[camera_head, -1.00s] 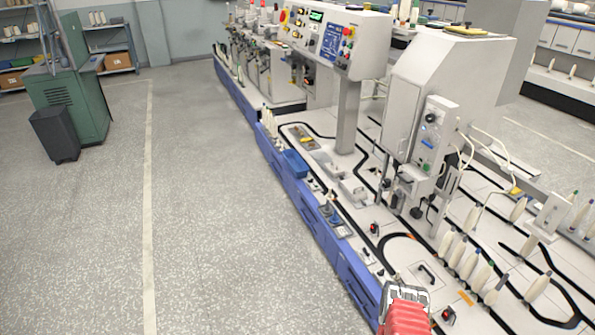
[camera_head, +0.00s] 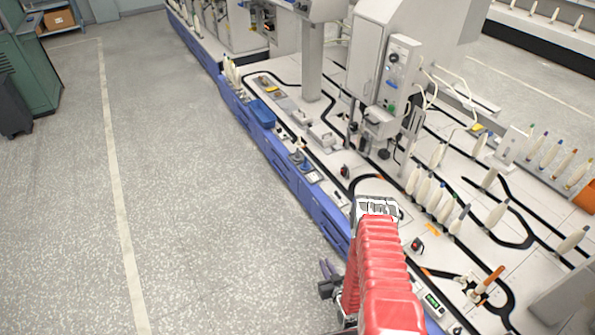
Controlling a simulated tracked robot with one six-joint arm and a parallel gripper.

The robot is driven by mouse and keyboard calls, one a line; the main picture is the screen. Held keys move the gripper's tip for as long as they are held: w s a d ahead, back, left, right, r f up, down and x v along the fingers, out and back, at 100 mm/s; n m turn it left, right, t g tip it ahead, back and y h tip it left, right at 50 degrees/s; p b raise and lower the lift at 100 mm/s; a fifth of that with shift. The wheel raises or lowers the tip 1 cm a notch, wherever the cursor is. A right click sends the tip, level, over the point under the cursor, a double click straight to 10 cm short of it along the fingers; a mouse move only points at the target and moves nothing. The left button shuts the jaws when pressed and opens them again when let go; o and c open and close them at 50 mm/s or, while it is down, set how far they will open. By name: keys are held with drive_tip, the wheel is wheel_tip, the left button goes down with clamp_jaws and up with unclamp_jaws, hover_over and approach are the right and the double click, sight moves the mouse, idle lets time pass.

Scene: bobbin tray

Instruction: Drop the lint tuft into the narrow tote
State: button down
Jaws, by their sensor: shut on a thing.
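My red-sleeved arm reaches up from the bottom of the head view. My gripper (camera_head: 327,275), small and dark, shows at the lower left of the sleeve, over the floor beside the machine's blue front. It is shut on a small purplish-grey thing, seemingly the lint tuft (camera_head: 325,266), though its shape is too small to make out. A small blue open box (camera_head: 262,113) sits on the machine's front edge, and a dark upright bin (camera_head: 14,106) stands on the floor at the far left. I cannot tell which, if either, is the narrow tote.
The long machine with its blue front (camera_head: 285,170) fills the right side. Several bobbins (camera_head: 425,190) stand upright on its white top. A green cabinet (camera_head: 35,70) stands at the left. The grey floor (camera_head: 190,200) between is clear, with a pale line along it.

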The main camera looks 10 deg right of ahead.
drive_tip(key=w+a+r, duration=0.1)
drive_tip(key=w+r, duration=0.5)
drive_tip(key=r, duration=0.5)
drive_tip(key=w+a+r, duration=0.1)
drive_tip(key=w+r, duration=0.6)
drive_tip(key=r, duration=0.5)
drive_tip(key=a+r, duration=0.3)
drive_tip(key=r, duration=0.7)
drive_tip(key=s+a+r, duration=0.1)
drive_tip(key=a+r, duration=0.2)
drive_tip(key=r, duration=0.8)
drive_tip(key=shift+a+r+m+h, duration=0.15)
drive_tip(key=shift+r+m+h, duration=0.15)
drive_tip(key=shift+h, duration=0.1)
drive_tip(key=shift+w, duration=0.1)
